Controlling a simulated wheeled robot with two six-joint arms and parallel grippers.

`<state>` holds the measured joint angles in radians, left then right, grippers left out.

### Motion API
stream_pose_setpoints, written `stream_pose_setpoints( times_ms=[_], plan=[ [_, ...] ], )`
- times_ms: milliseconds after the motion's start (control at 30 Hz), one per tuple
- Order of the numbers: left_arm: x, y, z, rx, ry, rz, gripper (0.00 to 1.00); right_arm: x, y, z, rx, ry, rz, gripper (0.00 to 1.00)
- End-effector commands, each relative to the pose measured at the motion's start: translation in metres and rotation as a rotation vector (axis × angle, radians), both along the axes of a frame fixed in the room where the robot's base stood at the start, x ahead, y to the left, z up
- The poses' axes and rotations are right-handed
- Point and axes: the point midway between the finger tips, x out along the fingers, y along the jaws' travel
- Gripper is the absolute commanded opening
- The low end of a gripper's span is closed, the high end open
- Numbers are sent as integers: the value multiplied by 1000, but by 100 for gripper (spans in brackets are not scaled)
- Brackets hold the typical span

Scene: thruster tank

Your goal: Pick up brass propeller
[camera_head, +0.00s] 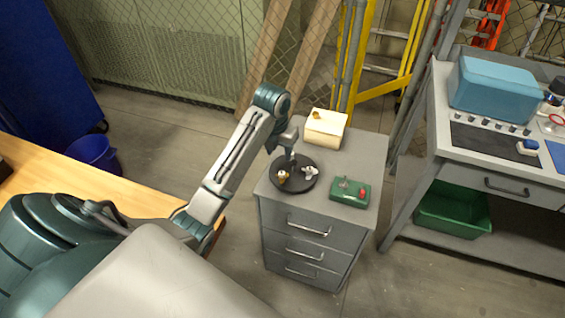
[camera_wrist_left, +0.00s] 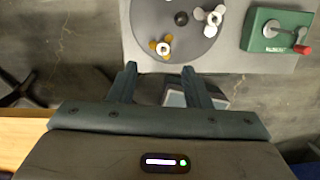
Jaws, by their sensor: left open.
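The brass propeller (camera_head: 282,177) lies on a dark round plate (camera_head: 302,188) on top of a grey drawer cabinet, at the plate's near left. In the left wrist view the brass propeller (camera_wrist_left: 162,46) has a pale hub and lies just beyond my fingertips, roughly centred between them. A silver-white propeller (camera_head: 311,171) lies on the right part of the plate. My right gripper is not in view.
A green box with a red-knobbed lever (camera_head: 350,191) stands right of the plate. A cream box (camera_head: 326,129) stands at the cabinet's back. A dark hub (camera_wrist_left: 181,18) rises at the plate's middle. A workbench (camera_head: 443,130) stands to the right.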

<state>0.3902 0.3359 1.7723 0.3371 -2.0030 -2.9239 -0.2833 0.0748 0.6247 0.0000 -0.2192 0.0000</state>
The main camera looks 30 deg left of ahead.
Motion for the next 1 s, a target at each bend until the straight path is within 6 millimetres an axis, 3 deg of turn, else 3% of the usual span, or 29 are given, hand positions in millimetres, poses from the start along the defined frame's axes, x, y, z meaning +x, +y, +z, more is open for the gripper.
stream_pose_setpoints(
  times_ms=[100, 167, 333, 467, 567, 800, 1000],
  plan=[
    [0, -1, -8, 1, 3, -15, 44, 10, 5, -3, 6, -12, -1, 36],
    [1, -1, -19, 1, 4, -15, 44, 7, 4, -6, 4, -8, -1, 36],
    [5, 0, -42, 1, 5, -14, 44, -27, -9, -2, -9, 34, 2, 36],
    [6, 0, -52, 1, 2, -13, 44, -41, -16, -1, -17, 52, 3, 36],
    [7, -1, -59, 1, 4, -13, 44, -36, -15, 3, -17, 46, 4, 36],
    [11, -3, -95, 1, 4, -12, 44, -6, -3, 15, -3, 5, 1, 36],
    [12, -2, -105, 2, 1, -13, 44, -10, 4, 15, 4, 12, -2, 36]
  ],
)
